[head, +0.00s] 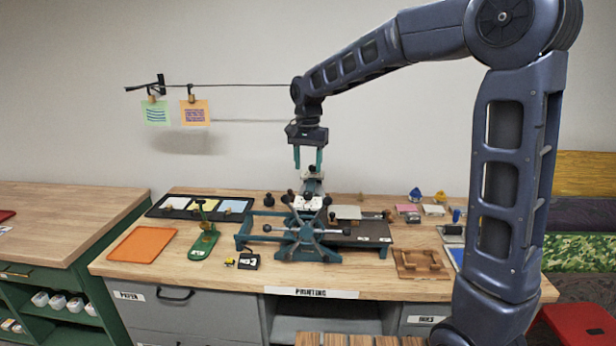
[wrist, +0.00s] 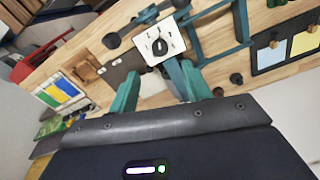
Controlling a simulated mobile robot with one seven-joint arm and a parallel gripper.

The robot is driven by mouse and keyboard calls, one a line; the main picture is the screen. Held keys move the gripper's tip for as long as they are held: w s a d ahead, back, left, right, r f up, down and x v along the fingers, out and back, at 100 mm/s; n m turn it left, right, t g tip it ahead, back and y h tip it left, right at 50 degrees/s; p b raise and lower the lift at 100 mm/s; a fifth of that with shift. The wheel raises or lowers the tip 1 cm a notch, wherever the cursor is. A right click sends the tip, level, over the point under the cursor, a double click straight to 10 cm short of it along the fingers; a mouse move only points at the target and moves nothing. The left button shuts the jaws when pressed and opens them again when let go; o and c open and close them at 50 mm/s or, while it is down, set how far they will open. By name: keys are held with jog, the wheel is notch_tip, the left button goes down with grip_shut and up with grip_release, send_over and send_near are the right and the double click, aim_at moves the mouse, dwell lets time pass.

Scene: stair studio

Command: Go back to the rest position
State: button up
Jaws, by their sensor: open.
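My gripper (head: 308,157) hangs above the table, pointing down, with its two teal fingers apart and nothing between them. It is over the back part of the teal printing press (head: 303,232). In the wrist view my gripper (wrist: 160,85) shows both fingers spread. Beyond them is a white dial plate (wrist: 158,45) with a black knob on the press. My arm reaches in from the right, bent at the elbow, and hides part of the table's right side.
The wooden table (head: 225,280) holds an orange sheet (head: 142,245), a green stamp tool (head: 204,240), a black tray (head: 180,208) of coloured cards and a wooden block (head: 422,263). Two prints (head: 157,113) hang from a line on the wall. Air around my gripper is clear.

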jog(key=shift+r, duration=0.75)
jog(key=s+d+r+n+t, duration=0.1)
jog(key=s+d, duration=0.2)
jog(key=d, duration=0.7)
jog(key=s+d+r+t, duration=0.15)
jog(key=s+d, duration=0.25)
jog(key=d, duration=0.7)
jog(key=s+d+f+n+t, duration=0.1)
jog(key=s+d+f, duration=0.1)
jog(key=s+d, duration=0.4)
jog(key=s+d+f+n+t, duration=0.1)
jog(key=s+d+f, duration=0.2)
jog(key=s+d, duration=0.4)
jog(key=shift+d, duration=0.5)
jog(key=shift+w, duration=0.15)
